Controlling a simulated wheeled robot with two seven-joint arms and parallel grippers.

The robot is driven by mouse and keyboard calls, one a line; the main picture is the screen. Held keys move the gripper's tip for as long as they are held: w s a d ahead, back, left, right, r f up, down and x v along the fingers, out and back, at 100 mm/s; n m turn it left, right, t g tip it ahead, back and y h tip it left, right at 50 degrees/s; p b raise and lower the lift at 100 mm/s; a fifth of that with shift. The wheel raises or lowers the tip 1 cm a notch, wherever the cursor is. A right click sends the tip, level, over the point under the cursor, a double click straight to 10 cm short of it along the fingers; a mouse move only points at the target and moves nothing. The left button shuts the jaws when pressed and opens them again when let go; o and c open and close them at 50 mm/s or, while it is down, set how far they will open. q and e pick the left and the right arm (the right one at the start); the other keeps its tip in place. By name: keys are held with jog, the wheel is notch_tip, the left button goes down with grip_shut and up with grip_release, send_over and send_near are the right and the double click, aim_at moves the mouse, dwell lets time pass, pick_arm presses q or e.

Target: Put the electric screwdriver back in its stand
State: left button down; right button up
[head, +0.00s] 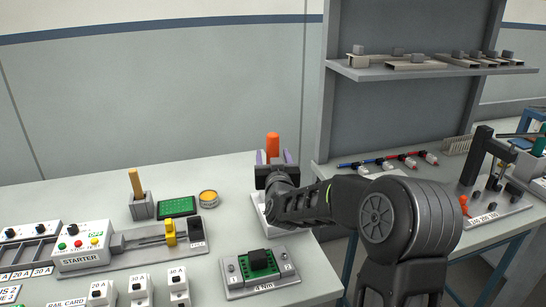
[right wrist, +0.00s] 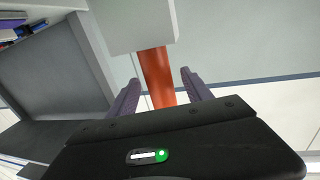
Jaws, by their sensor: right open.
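The electric screwdriver's orange handle (head: 273,143) shows upright behind my right gripper (head: 271,158) in the head view. In the right wrist view the handle (right wrist: 158,78) lies between the two purple-grey fingers of the open right gripper (right wrist: 161,88), with a gap visible on each side. One end of the handle meets a light grey block (right wrist: 138,26), which looks like its stand; how deep it sits there I cannot tell. In the head view my gripper and arm hide the lower part of the screwdriver, and a pale base (head: 257,212) shows below. My left gripper is out of view.
The 4 Nm unit (head: 259,272) stands in front of my right gripper. To its left are a yellow clamp (head: 169,232) on a rail, a green mat (head: 177,207), a round yellow tin (head: 209,198) and a wooden-handled tool (head: 136,183) in a block. A shelf unit (head: 420,70) stands at right.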

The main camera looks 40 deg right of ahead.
jog(key=v, duration=0.7)
jog(key=shift+s+a+b, duration=0.2)
jog(key=shift+s+b, duration=0.1)
jog(key=shift+b, duration=0.15)
dwell(0.5)
